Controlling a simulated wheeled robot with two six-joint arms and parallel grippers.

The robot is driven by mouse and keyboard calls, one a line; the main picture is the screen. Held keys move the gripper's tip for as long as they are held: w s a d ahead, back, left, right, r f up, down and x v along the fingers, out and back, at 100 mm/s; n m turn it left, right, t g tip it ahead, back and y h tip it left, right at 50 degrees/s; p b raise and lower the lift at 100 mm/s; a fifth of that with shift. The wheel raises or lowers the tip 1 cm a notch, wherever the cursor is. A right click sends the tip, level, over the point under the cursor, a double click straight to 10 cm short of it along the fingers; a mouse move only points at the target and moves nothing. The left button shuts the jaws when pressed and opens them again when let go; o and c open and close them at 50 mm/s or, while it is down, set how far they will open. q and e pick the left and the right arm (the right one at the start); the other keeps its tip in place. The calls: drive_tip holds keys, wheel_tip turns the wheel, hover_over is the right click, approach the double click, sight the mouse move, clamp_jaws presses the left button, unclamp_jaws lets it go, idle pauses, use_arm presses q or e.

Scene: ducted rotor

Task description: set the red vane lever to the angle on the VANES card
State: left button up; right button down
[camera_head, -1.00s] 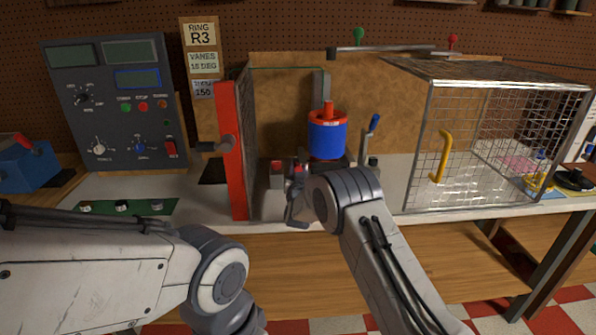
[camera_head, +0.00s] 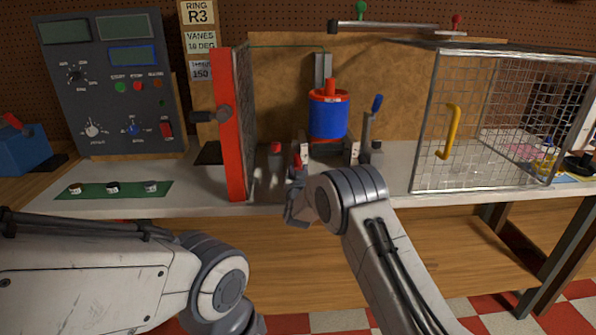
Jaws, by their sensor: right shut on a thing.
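The VANES card (camera_head: 201,42) is on the board beside the control panel and appears to read 18 DEG. The red-topped vane lever (camera_head: 297,160) stands in front of the blue and red ducted rotor (camera_head: 328,117). My right gripper (camera_head: 295,178) is shut on the lever, low at the front of the rotor stand. My wrist hides part of the lever and its base, and I cannot read its angle or any scale. My left arm comes in at the lower left, but its gripper is out of view.
A red-edged panel (camera_head: 235,130) stands left of the rotor. A blue-handled lever (camera_head: 376,104) is right of it, and a red-knobbed post (camera_head: 276,150) is left of my gripper. A wire-mesh guard with a yellow handle (camera_head: 453,132) stands at the right. The control panel (camera_head: 108,85) is at the left.

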drive_tip(key=c, duration=0.6)
unclamp_jaws()
drive_tip(key=shift+d+f, duration=0.1)
drive_tip(key=shift+f, duration=0.25)
drive_tip(key=shift+r, duration=0.15)
drive_tip(key=shift+r, duration=0.1)
drive_tip(key=s, duration=0.7)
drive_tip(key=s+b, duration=0.1)
drive_tip(key=s, duration=0.2)
drive_tip(key=shift+s+a, duration=0.25)
drive_tip(key=shift+a, duration=0.1)
